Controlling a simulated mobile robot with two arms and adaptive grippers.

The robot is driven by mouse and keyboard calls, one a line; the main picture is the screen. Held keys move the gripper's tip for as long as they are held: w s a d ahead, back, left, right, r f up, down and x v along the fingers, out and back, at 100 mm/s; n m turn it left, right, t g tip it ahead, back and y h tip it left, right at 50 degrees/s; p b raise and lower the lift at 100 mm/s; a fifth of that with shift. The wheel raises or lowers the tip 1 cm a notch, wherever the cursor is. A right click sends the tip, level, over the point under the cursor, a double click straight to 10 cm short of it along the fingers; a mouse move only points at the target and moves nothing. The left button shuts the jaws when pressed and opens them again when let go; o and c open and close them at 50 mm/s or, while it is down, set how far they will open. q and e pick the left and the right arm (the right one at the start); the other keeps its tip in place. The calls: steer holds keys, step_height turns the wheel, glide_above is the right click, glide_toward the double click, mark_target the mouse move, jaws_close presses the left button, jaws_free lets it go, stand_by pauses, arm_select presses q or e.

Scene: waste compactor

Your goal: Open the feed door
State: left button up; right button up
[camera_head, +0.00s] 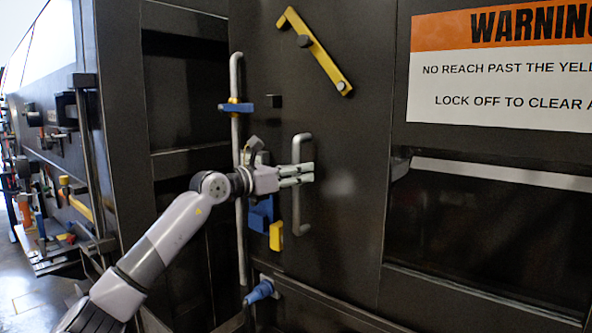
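The dark feed door (345,135) stands ahead, with a vertical grey D-shaped handle (297,214) near its left side. My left gripper (303,175) is at the handle's middle. Its two pale fingers point right and lie across the bar, one just above the other with a narrow gap. They hide that part of the bar, so I cannot tell whether they grip it. A tilted yellow bar (322,58) is fixed on the door's upper part. A long grey vertical rod (236,75) runs along the door's left side. My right gripper is out of view.
A blue and yellow fitting (276,236) sits below my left gripper. A blue-ended lever (258,292) sticks out lower down. A warning sign (500,65) and a pale horizontal bar (500,173) are to the right. Other equipment (45,235) and floor show at far left.

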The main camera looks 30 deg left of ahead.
arm_select(q)
steer(key=shift+c, duration=0.2)
jaws_close()
stand_by(0.6)
